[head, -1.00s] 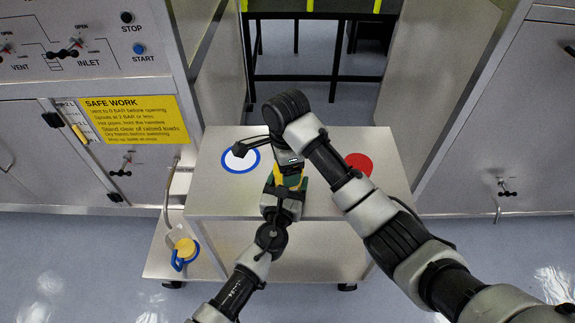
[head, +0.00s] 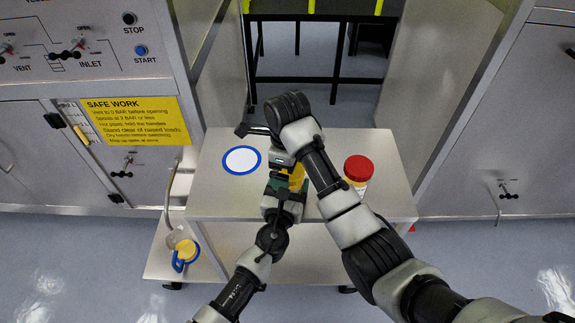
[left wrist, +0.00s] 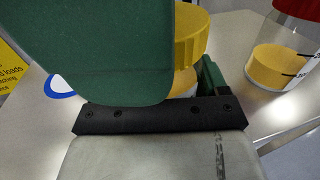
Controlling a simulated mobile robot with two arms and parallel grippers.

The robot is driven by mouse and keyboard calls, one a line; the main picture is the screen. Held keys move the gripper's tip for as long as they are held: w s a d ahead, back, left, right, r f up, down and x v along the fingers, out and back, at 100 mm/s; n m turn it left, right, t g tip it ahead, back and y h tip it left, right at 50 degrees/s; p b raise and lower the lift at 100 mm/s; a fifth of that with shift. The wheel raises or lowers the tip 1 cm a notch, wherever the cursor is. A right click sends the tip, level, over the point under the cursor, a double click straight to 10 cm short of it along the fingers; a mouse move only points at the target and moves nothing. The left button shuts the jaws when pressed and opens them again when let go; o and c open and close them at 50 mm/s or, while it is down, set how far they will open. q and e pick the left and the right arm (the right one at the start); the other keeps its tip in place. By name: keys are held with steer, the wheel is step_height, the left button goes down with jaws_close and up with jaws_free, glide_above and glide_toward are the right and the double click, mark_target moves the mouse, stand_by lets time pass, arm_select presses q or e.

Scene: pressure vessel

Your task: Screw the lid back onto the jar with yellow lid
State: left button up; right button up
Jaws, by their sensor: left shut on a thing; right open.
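The jar with the yellow lid stands near the middle of the cart top, mostly hidden in the head view by my grippers. The left wrist view shows its ribbed yellow lid (left wrist: 190,38) over the jar body (left wrist: 183,82). Whether the lid is fully seated cannot be told. My left gripper (head: 286,187), with green fingers, is shut on the jar body from the front. My right gripper (head: 275,150) is open, pointing down directly over the lid; its fingertips are partly hidden.
A red-lidded jar (head: 358,168) stands close on the right of the cart top (head: 225,195). A blue-rimmed white disc (head: 241,160) lies at the left. A yellow and blue object (head: 185,252) is on the lower shelf. Metal panels flank the cart.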

steer(key=r, duration=0.3)
steer(key=shift+w+r, duration=0.2)
steer(key=shift+r, duration=0.35)
steer(key=shift+s+r, duration=0.2)
steer(key=shift+r, duration=0.05)
